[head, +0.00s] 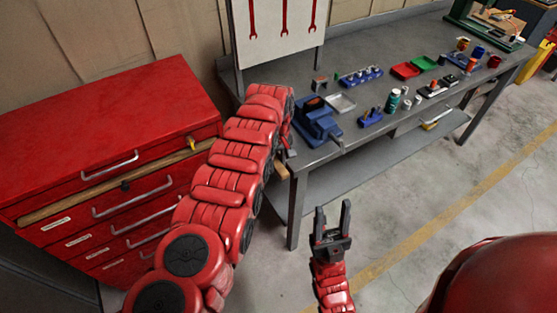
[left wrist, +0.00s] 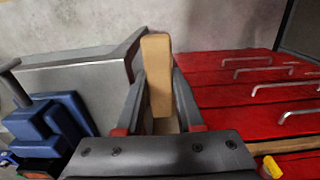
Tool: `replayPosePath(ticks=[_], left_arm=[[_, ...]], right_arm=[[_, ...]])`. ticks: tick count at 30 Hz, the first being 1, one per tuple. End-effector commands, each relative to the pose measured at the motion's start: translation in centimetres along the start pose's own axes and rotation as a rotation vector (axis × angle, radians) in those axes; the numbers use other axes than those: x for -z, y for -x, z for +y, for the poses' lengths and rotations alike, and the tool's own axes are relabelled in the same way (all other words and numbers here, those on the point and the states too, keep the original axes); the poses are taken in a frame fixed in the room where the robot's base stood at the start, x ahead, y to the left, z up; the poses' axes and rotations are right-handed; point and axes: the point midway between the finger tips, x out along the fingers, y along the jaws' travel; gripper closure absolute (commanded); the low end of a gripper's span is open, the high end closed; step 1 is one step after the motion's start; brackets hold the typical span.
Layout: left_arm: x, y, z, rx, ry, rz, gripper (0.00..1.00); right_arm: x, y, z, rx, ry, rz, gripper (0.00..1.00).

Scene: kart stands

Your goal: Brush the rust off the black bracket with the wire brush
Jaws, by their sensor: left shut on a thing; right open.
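My left gripper (head: 287,154) is at the near left corner of the bench, mostly hidden by my arm. It is shut on a tan wooden piece, likely the wire brush's handle (left wrist: 157,75), which stands between the fingers in the left wrist view. The handle also shows below the gripper in the head view (head: 281,171); no bristles are visible. A blue vise (head: 318,122) is just right of the gripper. A dark piece with an orange-brown patch (head: 315,103) is at its top, possibly the rusty bracket. My right gripper (head: 332,225) is open and empty above the floor.
A red drawer cabinet (head: 110,120) stands left of the bench. The floor in front is clear.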

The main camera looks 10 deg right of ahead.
Motion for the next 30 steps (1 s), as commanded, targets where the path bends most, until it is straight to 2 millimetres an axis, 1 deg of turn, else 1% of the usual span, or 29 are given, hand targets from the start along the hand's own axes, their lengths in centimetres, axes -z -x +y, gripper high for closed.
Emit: replayPosePath(ticks=[4, 9, 12, 17, 22, 30], left_arm=[[1.0, -1.2, -1.0, -0.002, 0.023, 0.002, 1.00], [1.6, -2.2, -1.9, 0.000, 0.041, -0.002, 1.00], [1.7, -2.3, -1.8, -0.004, 0.042, 0.002, 1.00], [1.8, -2.6, -2.2, -0.004, 0.048, -0.001, 1.00], [2.3, -3.1, -2.8, -0.003, 0.058, 0.001, 1.00], [2.3, -3.6, -3.2, -0.007, 0.065, -0.005, 1.00]], right_arm=[[-0.1, 0.3, 0.0, 0.000, 0.000, 0.000, 0.50], [-0.1, 0.4, 0.0, 0.000, 0.000, 0.000, 0.50], [-0.1, 0.4, 0.0, 0.000, 0.000, 0.000, 0.50], [-0.1, 0.5, 0.0, 0.000, 0.000, 0.000, 0.50], [-0.1, 0.6, 0.0, 0.000, 0.000, 0.000, 0.50], [-0.1, 0.6, 0.0, 0.000, 0.000, 0.000, 0.50]])
